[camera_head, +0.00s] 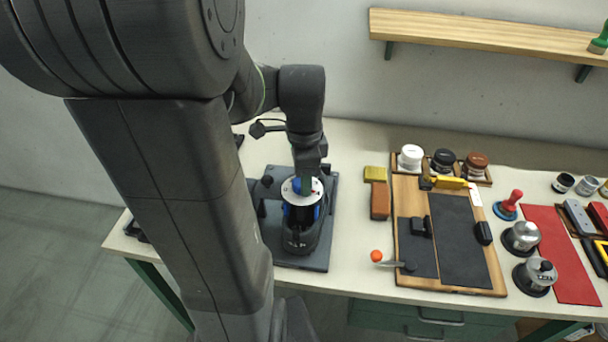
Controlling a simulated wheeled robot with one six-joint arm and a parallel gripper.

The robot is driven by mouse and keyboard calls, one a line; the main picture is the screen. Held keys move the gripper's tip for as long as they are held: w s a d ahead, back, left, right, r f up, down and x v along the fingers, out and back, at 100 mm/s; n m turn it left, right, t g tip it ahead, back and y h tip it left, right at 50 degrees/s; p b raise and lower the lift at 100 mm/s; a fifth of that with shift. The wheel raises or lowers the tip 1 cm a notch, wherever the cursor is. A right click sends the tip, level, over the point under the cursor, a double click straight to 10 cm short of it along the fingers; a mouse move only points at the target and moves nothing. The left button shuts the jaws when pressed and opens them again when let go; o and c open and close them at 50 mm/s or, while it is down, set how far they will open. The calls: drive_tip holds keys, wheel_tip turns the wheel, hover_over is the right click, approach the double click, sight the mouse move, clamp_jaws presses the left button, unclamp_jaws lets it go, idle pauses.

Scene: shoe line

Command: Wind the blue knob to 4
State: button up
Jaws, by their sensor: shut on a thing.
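The blue knob (318,184) shows only in part, above a white dial disc (289,190) on a dark device. My gripper (308,183) comes down on the knob from above and is shut on it. My fingers and wrist hide most of the knob. The numbers on the dial are too small to read, so the setting cannot be told. The device (299,236) stands on a dark base plate (320,255) on the bench, with blue parts just below the disc.
A wooden board (399,245) with black pads lies to the right, with a lever with an orange ball (376,256) at its front-left edge. Jars, a red mat (566,262) and metal pots stand further right. A wooden shelf (480,32) hangs on the wall.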

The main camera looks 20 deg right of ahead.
idle(0.3)
drive_tip(key=o, duration=1)
drive_tip(key=shift+r, duration=0.1)
wheel_tip(320, 180, up, 14)
drive_tip(key=shift+f, duration=0.15)
drive_tip(key=shift+f, duration=0.1)
wheel_tip(320, 180, down, 14)
drive_tip(key=shift+r, duration=0.15)
idle(0.4)
